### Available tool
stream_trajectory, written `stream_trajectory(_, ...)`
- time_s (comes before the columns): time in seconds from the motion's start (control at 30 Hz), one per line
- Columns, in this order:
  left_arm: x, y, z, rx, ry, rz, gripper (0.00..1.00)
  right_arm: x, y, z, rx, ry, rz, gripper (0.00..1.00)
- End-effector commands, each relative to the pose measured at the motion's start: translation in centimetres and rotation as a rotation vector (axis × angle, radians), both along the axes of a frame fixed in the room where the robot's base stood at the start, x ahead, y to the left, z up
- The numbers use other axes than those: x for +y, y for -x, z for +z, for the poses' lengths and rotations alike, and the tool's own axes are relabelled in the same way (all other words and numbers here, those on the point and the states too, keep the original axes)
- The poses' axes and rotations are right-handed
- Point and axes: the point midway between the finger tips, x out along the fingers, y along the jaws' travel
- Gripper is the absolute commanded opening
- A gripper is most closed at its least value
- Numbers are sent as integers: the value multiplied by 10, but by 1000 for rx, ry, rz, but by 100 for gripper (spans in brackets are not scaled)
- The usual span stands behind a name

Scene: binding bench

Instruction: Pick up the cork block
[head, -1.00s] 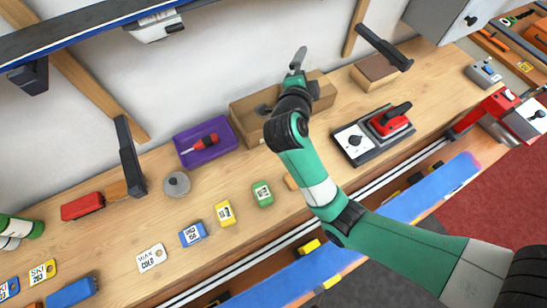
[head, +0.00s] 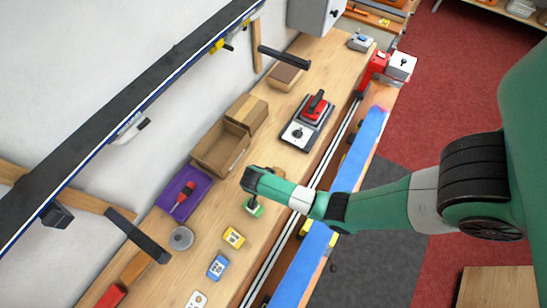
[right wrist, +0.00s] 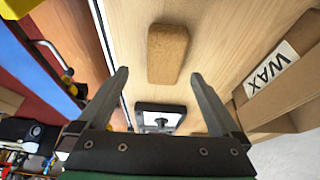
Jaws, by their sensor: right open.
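The cork block (right wrist: 168,53) is a brown, rounded-cornered block lying on the wooden bench, seen whole in the right wrist view. My right gripper (right wrist: 160,76) is open and empty, its two fingers spread to either side below the block in that picture. The block is apart from both fingers. In the head view my right arm reaches over the bench beside the green labelled block (head: 254,209); the jaws there are mostly hidden by the wrist, and the cork is largely or wholly covered by the arm. My left gripper is in neither current view.
An open carton (head: 208,160), marked WAX in the right wrist view (right wrist: 246,104), stands close by. The red iron (head: 315,108) sits on a dark base. A purple tray (head: 160,203) holds a red-handled tool. Metal rails (head: 327,165) run along the bench front.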

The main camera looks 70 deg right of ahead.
Motion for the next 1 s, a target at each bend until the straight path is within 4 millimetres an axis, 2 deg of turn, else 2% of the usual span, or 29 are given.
stream_trajectory(0.07,0,0,-2,0,0,0,100,-3,1,-8,0,0,-1,100)
stream_trajectory(0.27,0,0,-3,0,0,0,100,-7,0,-14,-2,0,-1,100)
stream_trajectory(0.53,0,0,-16,-1,0,0,100,-26,0,-53,-1,0,-2,100)
stream_trajectory(1.0,0,0,-15,-1,0,0,100,-27,0,-56,-2,1,0,100)
